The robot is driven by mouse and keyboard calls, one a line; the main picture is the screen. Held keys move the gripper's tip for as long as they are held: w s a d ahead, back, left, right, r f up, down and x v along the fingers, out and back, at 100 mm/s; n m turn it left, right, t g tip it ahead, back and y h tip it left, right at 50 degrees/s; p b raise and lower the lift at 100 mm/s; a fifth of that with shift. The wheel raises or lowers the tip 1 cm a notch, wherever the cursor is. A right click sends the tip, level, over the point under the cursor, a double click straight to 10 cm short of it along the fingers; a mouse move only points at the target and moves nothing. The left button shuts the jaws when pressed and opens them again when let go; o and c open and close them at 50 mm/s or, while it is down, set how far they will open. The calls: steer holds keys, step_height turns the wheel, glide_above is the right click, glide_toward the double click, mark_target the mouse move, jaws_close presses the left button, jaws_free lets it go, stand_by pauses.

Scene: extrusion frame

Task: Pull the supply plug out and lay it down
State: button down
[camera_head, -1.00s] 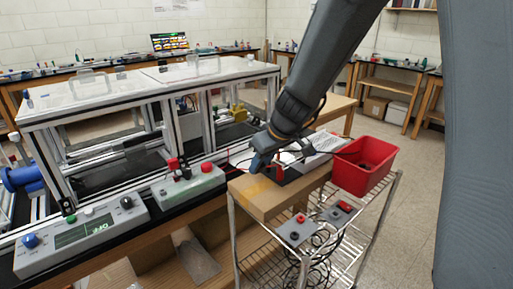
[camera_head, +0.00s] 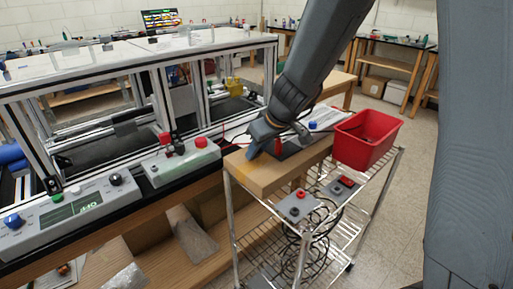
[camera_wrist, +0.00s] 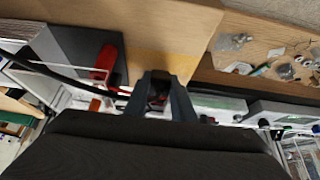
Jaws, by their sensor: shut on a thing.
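My gripper (camera_head: 256,150) is low over the front left part of the wooden top, fingers pointing down. In the wrist view my gripper (camera_wrist: 160,84) is shut on a small dark thing, apparently the supply plug (camera_wrist: 158,92), mostly hidden between the fingers. A dark cable runs in from the left toward it. A dark grey plate (camera_wrist: 75,50) with a red part (camera_wrist: 106,62) lies beside the gripper on the wood. In the head view the plug is hidden by the gripper, and I cannot tell whether it touches the wood.
The wooden top (camera_head: 262,178) has a yellow patch. A red bin (camera_head: 366,138) stands at its right. Two grey plates with red and black parts (camera_head: 297,206) sit on the wire cart (camera_head: 335,232), with coiled black cables below. A grey control box (camera_head: 180,163) and display box (camera_head: 75,212) stand left.

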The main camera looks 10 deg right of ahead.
steer(key=shift+f, duration=0.15)
steer(key=c, duration=1.4)
jaws_free()
steer(key=shift+c, duration=0.2)
steer(key=v, duration=0.8)
